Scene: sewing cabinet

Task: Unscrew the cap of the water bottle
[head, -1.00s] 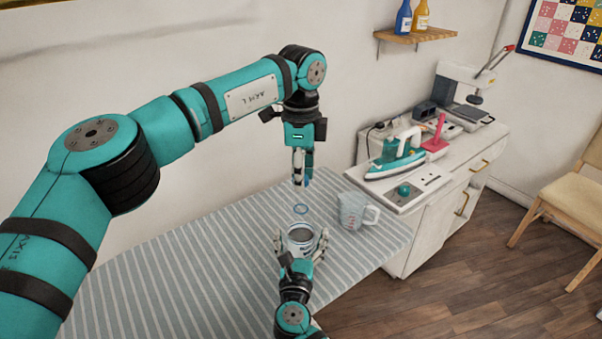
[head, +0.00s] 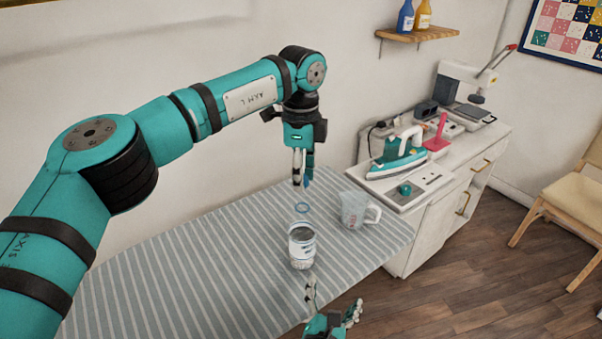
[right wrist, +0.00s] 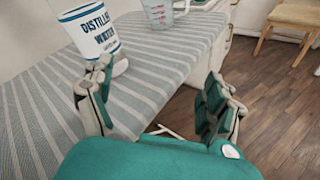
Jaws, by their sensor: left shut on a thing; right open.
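The water bottle (head: 302,250) stands on the striped board; its white and blue label reads "DISTILLED W…" in the right wrist view (right wrist: 92,32). My left gripper (head: 303,182) points down above the ring, shut on a small blue thing (head: 308,183) that looks like the cap and is mostly hidden by the fingers. My right gripper (head: 332,301) is open and empty at the board's near edge, apart from the bottle; its spread fingers also show in the right wrist view (right wrist: 163,98).
A clear measuring jug (head: 355,210) stands right of the bottle on the striped board (head: 190,270). A white cabinet (head: 430,220) with an iron (head: 398,158) stands beyond the board's right end. The left part of the board is clear.

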